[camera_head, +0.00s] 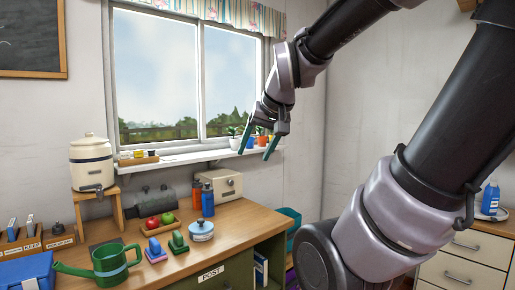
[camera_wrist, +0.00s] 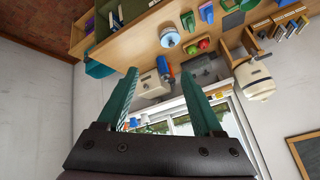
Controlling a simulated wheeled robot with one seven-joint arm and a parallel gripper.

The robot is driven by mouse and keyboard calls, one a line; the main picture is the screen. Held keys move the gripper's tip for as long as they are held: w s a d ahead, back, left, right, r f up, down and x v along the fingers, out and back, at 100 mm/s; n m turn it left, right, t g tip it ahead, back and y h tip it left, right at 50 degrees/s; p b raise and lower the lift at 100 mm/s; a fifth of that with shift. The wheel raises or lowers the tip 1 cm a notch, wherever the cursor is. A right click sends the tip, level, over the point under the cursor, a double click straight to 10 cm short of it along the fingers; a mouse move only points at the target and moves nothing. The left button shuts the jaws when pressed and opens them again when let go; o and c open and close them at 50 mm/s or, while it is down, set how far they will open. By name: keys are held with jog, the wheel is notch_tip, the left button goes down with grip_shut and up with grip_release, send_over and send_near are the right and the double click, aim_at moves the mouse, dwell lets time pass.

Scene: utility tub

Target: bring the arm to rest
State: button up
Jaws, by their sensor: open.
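My gripper (camera_head: 257,149) hangs in the air in front of the window's right side, above the desk (camera_head: 215,238), with its two teal fingers pointing down. That view is upside down, with the desk at the top. My arm is raised and bent, reaching in from the right side of the head view. The gripper appears to touch nothing, though its distance from the sill is hard to tell.
Potted plants (camera_head: 234,142) stand on the windowsill (camera_head: 175,159) behind the gripper. The desk holds a green watering can (camera_head: 111,264), a tray of fruit (camera_head: 160,226), a blue-lidded pot (camera_head: 201,231) and bottles (camera_head: 208,200). A cream dispenser (camera_head: 91,163) stands at left, drawers (camera_head: 464,258) at right.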

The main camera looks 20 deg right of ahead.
jog(key=shift+m+g+y, duration=0.3)
jog(key=shift+y, duration=0.3)
jog(key=s, duration=0.1)
jog(key=s+a, duration=0.1)
jog(key=s, duration=0.1)
jog(key=s+r, duration=0.1)
jog(key=shift+s+a, duration=0.25)
jog(key=shift+a, duration=0.05)
dwell(0.4)
